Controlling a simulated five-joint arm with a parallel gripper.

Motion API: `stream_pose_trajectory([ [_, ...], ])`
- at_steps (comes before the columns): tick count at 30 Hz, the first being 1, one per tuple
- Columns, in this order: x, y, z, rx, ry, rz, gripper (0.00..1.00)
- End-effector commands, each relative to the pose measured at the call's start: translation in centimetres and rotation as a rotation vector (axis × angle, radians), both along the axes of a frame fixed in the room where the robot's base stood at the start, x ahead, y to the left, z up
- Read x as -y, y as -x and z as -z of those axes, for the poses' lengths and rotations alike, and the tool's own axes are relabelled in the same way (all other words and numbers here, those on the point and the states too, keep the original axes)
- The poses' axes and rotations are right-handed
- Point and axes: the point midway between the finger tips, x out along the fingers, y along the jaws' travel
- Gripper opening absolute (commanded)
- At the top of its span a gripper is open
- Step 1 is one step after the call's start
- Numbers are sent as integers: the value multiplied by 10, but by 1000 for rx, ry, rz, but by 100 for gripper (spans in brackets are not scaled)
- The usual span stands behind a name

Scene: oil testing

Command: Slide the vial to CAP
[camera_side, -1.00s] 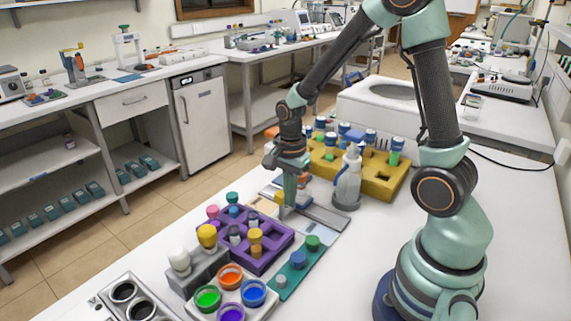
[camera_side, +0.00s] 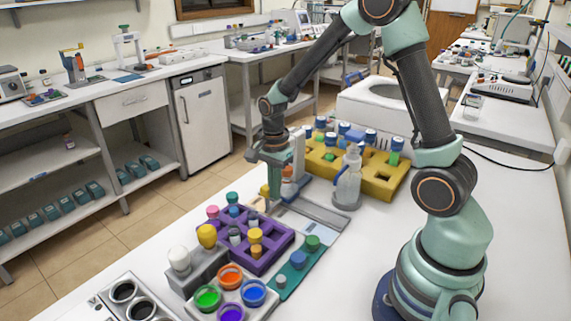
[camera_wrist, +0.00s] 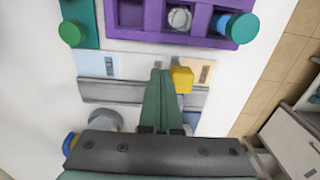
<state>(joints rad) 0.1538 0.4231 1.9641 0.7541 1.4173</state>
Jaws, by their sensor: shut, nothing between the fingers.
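The yellow-capped vial (camera_wrist: 182,78) stands at the grey track in the wrist view, just right of my fingertips; I cannot tell whether they touch. In the side view only a bit of its yellow top (camera_side: 264,190) shows, left of my fingers. My gripper (camera_wrist: 160,73) is shut and empty, its fingers pointing down at the track; it also shows in the side view (camera_side: 273,198). The grey track (camera_side: 318,215) runs left to right in the wrist view. A pale blue label (camera_wrist: 103,64) lies left of the fingers and a tan label (camera_wrist: 204,72) right of them. Their lettering is unreadable.
A purple rack (camera_side: 270,255) with several vials stands close in front of the track. A teal strip (camera_side: 300,268) holds capped vials. A clear wash bottle (camera_side: 347,185) and a yellow rack (camera_side: 392,180) stand behind. Open paint-like pots (camera_side: 208,298) are nearer.

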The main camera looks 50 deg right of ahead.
Motion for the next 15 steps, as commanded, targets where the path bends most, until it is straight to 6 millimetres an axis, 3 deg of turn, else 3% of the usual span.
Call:
stream_pose_trajectory([
  [15,0,-7,0,0,0,0,0],
])
